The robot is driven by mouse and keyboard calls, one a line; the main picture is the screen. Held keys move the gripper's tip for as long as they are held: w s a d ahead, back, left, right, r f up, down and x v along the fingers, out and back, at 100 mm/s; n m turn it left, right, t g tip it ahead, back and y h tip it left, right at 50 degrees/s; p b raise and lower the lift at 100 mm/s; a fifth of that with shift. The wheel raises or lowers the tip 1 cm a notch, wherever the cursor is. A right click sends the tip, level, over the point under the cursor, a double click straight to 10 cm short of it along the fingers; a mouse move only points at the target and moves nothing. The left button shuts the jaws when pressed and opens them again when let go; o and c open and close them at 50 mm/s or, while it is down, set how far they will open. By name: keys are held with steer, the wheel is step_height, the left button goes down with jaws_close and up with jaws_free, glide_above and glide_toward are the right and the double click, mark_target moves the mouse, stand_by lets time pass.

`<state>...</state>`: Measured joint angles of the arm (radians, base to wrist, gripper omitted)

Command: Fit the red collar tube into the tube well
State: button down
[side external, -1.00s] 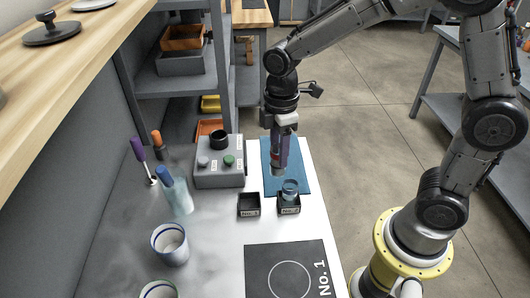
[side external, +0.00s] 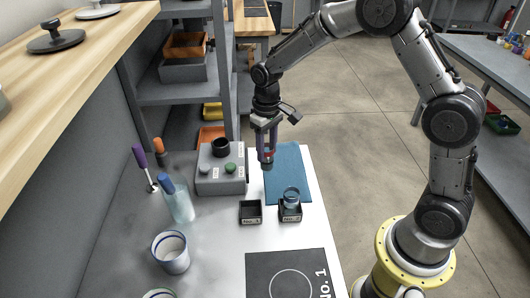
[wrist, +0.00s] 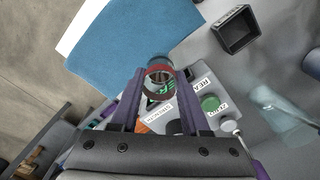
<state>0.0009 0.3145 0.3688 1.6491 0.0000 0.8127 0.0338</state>
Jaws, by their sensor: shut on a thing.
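My gripper (side external: 266,148) is shut on the red collar tube (side external: 267,160), which hangs roughly upright above the bench, just right of the grey control box. In the wrist view the tube (wrist: 159,80) sits between the two fingertips (wrist: 158,86), its red collar showing as a ring. A black round socket (side external: 220,147) stands on top of the control box (side external: 221,182); it may be the tube well, but no readable label confirms this. The tube is apart from it, to its right.
Two small black square holders stand in front: the left (side external: 250,211) looks empty, the right (side external: 290,213) bears a clear bluish vessel (side external: 291,196). A blue mat (side external: 288,165) lies under the gripper's right side. Knobs top the control box. A bottle (side external: 179,203) and cup (side external: 171,252) stand left.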

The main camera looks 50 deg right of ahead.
steer(key=w+a+r, duration=0.2)
steer(key=w+r, duration=0.4)
steer(key=w, duration=0.1)
steer(key=w+a+r+m, duration=0.1)
steer(key=w+a+r, duration=0.1)
steer(key=w+r, duration=0.4)
steer(key=shift+w+a, duration=0.3)
steer(key=shift+w, duration=0.05)
steer(key=shift+f, duration=2.8)
steer(key=shift+f, duration=2.2)
steer(key=shift+c, duration=1.5)
jaws_free()
